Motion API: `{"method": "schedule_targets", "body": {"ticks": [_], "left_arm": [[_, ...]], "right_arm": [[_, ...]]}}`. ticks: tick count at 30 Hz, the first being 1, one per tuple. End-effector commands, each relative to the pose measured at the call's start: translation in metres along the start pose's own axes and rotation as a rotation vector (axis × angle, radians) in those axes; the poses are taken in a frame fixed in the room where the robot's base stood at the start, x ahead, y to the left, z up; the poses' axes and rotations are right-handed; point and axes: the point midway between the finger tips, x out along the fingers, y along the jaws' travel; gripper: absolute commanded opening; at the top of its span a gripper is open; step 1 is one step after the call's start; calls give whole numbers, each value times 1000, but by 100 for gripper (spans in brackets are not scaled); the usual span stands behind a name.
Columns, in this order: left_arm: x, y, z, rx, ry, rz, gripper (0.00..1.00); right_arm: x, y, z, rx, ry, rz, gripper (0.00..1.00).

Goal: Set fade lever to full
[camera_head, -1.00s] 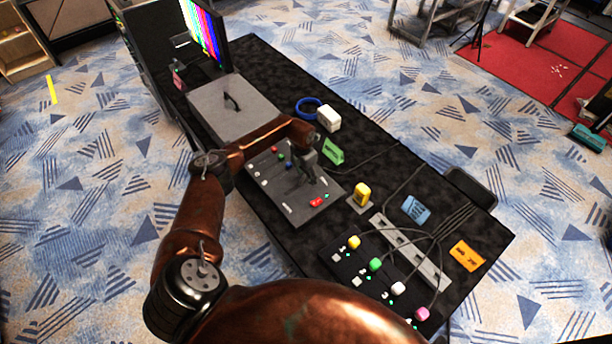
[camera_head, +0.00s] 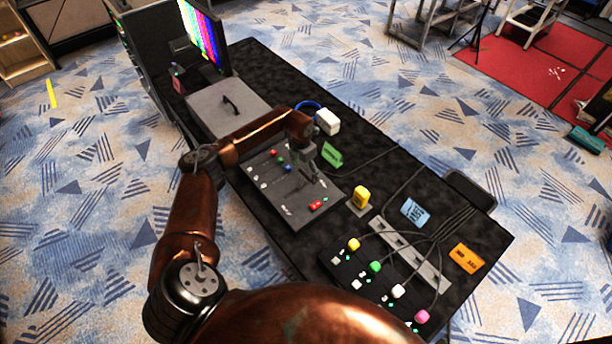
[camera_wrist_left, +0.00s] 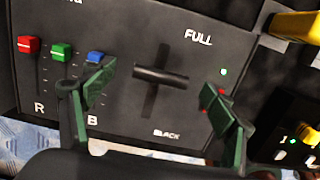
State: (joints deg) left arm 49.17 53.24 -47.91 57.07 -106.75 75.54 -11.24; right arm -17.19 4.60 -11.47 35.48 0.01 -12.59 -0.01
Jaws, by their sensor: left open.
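The fade lever in the left wrist view is a dark crossbar handle (camera_wrist_left: 160,76) on an upright slot in a grey control panel (camera_wrist_left: 135,25). FULL is printed near the slot's upper end and BLACK near its lower end. The handle sits around the middle of the slot, somewhat nearer FULL. My left gripper (camera_wrist_left: 160,104) is open, its green fingers on either side of the slot with the handle between and slightly beyond the tips. I see no clear contact. In the head view my left gripper (camera_head: 312,177) hangs over the panel (camera_head: 275,203) and hides the lever.
Red, green and blue sliders (camera_wrist_left: 61,51) lie left of the lever. A red button (camera_head: 318,205) is at the panel's near right. A green card (camera_head: 332,154), a white box (camera_head: 327,121) and a yellow block (camera_head: 361,196) stand nearby. A button board (camera_head: 345,270) lies nearer.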

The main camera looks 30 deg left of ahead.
Motion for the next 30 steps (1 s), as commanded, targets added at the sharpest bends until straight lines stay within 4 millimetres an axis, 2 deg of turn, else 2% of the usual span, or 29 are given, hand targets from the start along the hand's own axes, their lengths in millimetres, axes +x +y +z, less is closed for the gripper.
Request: {"method": "schedule_targets", "body": {"ticks": [1, 6, 13, 23, 26, 29, 30], "left_arm": [[-13, 2, 0, 2, -2, 3, 78], [-47, 1, 1, 1, -3, 2, 78], [-74, 1, 1, 0, -3, 1, 78], [-78, 0, 0, -1, -1, 0, 78], [-77, -2, 1, 1, -5, -5, 73], [-67, -22, 8, 12, -40, -47, 66], [-61, -38, 14, 19, -69, -81, 63]], "right_arm": [[0, 0, 0, 0, 0, 0, 31], [0, 0, 0, 0, 0, 0, 31], [0, 0, 0, 0, 1, 0, 31], [0, 0, 0, 0, 1, 0, 31], [0, 0, 0, 0, 1, 0, 31], [0, 0, -1, 0, 1, 0, 31], [0, 0, -1, 0, 1, 0, 31]]}}
